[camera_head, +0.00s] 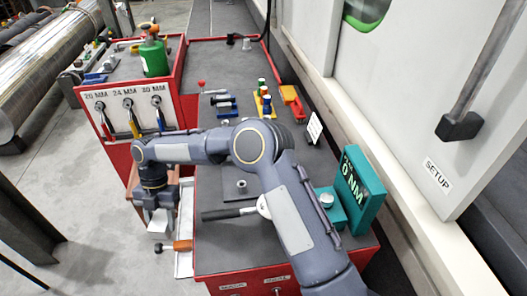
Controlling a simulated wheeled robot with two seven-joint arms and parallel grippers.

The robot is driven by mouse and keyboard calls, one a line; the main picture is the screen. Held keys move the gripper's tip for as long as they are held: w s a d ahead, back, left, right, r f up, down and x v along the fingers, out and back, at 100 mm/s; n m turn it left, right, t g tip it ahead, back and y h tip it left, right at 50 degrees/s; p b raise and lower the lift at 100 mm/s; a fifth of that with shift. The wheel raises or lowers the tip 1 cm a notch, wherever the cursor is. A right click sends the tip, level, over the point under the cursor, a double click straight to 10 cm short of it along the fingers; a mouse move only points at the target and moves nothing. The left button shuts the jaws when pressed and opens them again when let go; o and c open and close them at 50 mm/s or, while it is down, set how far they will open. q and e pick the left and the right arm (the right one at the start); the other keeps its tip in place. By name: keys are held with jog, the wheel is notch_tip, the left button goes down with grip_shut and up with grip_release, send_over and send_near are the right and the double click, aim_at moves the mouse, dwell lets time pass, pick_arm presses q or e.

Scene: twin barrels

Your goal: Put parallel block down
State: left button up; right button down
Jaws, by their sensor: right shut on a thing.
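My right arm comes in from the lower right, bends over the workbench and reaches to its left side. My right gripper (158,218) points down beside the open drawer (184,222), past the bench's left edge. It is shut on a small pale grey piece, which I take to be the parallel block (159,228); its shape is hard to make out at this size. My left gripper is not in view.
The grey bench top (225,255) has a long-handled tool (228,213), a teal case (360,190) and colored racks (263,100). An orange-handled tool (182,246) lies at the drawer. A green can (153,55) stands on the red cabinet. A machine wall (400,100) bounds the right.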

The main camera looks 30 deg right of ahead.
jog(key=n, duration=0.1)
jog(key=a+n+h, duration=0.1)
jog(key=shift+r+n, duration=0.15)
jog(key=shift+n, duration=0.15)
jog(key=s+d, duration=0.1)
jog(key=d, duration=0.4)
jog(key=s+d, duration=0.2)
jog(key=d, duration=0.4)
jog(key=s+d, duration=0.2)
jog(key=d, duration=0.4)
jog(key=shift+d, duration=0.2)
jog(key=shift+f+p, duration=0.2)
jog(key=shift+p, duration=0.15)
jog(key=shift+f, duration=0.15)
jog(key=shift+f, duration=0.15)
jog(key=c, duration=0.7)
grip_release()
